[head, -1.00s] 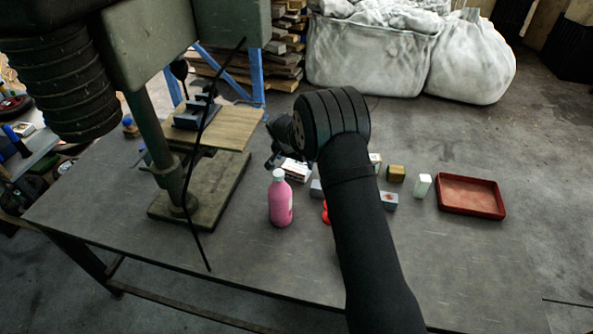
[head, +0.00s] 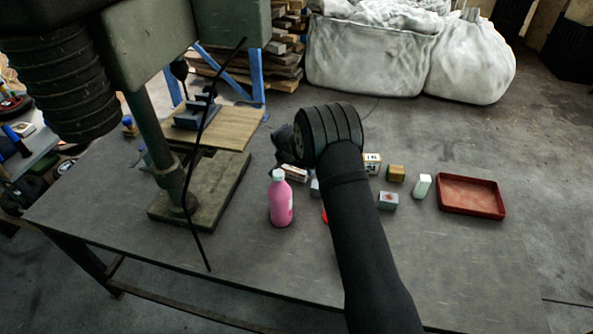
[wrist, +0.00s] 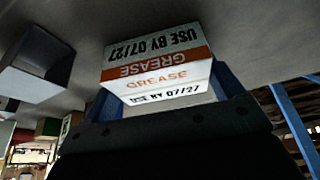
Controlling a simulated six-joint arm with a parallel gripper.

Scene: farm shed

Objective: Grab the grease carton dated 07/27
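The grease carton (wrist: 158,62) is white with an orange band and reads "GREASE" and "USE BY 07/27" on two faces in the wrist view. It stands between the spread blue fingers of my gripper (wrist: 165,95). I cannot tell whether either finger touches it. In the head view, a white carton (head: 295,173) sits on the table just under my gripper (head: 281,160), which is dark and partly hidden behind my wrist.
A pink bottle (head: 280,200) stands close in front. Several small boxes, including a grey one (head: 388,201) and a yellow-brown one (head: 396,173), stand to the right. A red tray (head: 470,196) lies beyond them. A drill press (head: 172,175) stands at left.

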